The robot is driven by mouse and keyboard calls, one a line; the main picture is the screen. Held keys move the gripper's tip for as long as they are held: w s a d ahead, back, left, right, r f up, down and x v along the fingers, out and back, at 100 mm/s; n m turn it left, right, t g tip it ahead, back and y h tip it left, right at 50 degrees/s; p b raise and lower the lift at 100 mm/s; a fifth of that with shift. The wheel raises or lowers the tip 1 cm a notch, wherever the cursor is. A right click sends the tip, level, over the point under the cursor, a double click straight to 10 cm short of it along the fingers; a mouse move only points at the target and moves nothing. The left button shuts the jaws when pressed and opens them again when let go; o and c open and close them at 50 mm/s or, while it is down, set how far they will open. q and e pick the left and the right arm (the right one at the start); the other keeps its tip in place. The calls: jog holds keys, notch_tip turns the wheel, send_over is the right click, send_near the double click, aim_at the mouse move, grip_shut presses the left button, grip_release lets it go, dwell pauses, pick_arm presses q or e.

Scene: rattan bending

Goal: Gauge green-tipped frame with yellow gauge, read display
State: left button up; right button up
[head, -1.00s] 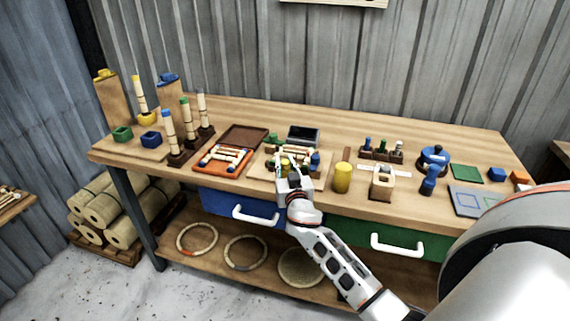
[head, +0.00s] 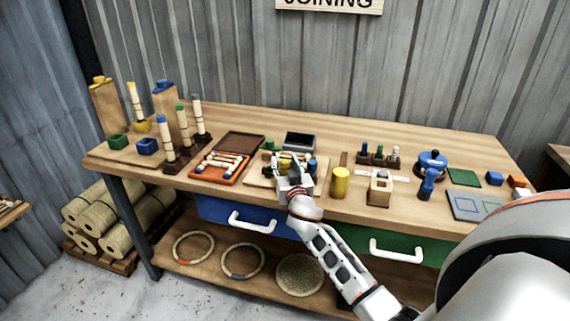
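My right gripper (head: 292,163) is over the light wooden board (head: 259,181) near the bench's front middle, among small pieces with green and blue ends. Its fingers are small here and partly hide the board, so I cannot tell whether they hold anything. A green-tipped rattan pole (head: 182,125) stands upright in a dark rack at the left. A plain yellow cylinder (head: 340,182) stands just right of the gripper; I cannot tell whether it is the gauge. A dark-faced grey box (head: 299,141), possibly the display, sits behind the gripper; no reading is legible. My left gripper is out of view.
An orange tray (head: 206,178) holds rattan pieces at the left. A wooden block (head: 379,190) and a blue clamp-like tool (head: 430,178) stand at the right. The back strip of the bench (head: 350,134) is mostly clear. Drawer handles (head: 396,252) stick out in front.

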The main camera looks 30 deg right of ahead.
jog(key=v, duration=1.2)
